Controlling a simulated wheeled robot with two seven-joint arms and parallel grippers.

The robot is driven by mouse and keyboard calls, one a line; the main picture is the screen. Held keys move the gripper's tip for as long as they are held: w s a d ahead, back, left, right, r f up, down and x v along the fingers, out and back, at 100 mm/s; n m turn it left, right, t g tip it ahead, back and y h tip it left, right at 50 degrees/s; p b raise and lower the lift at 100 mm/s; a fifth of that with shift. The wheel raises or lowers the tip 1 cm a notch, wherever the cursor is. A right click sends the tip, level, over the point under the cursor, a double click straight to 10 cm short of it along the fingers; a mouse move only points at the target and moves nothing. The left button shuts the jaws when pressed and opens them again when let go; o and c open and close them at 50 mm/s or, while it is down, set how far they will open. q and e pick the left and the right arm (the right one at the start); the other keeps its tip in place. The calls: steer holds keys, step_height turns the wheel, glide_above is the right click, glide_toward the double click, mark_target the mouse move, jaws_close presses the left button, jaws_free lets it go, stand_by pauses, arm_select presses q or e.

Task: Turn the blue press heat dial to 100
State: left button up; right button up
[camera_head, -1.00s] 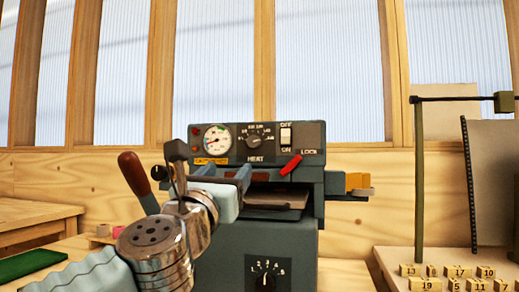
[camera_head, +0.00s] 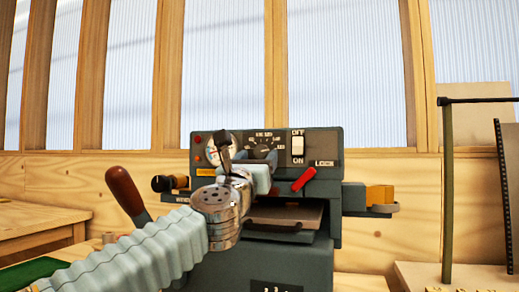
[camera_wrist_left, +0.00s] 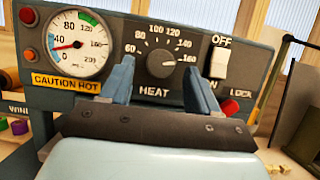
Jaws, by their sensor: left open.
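The heat dial (camera_head: 262,152) is a dark round knob on the control panel of the blue-grey press (camera_head: 325,145), partly covered by my left arm in the head view. The dial shows clearly in the left wrist view (camera_wrist_left: 161,64), with numbers from 60 to 160 around it. Its white pointer mark faces right, towards 160. My left gripper (camera_wrist_left: 172,66) is open, with one blue finger on each side of the dial. The fingers look apart from the knob; their exact depth is hard to tell. My right gripper is not in view.
A gauge (camera_wrist_left: 78,45) sits left of the dial, above a caution label. A white OFF/ON switch (camera_wrist_left: 219,62) is close by the right finger. A red lock lever (camera_head: 304,179) and a wooden-handled lever (camera_head: 125,190) stick out from the press.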

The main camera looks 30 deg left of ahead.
arm_select(q)
steer(key=shift+x, duration=1.1)
steer(key=c, duration=1)
steer(key=shift+c, duration=0.2)
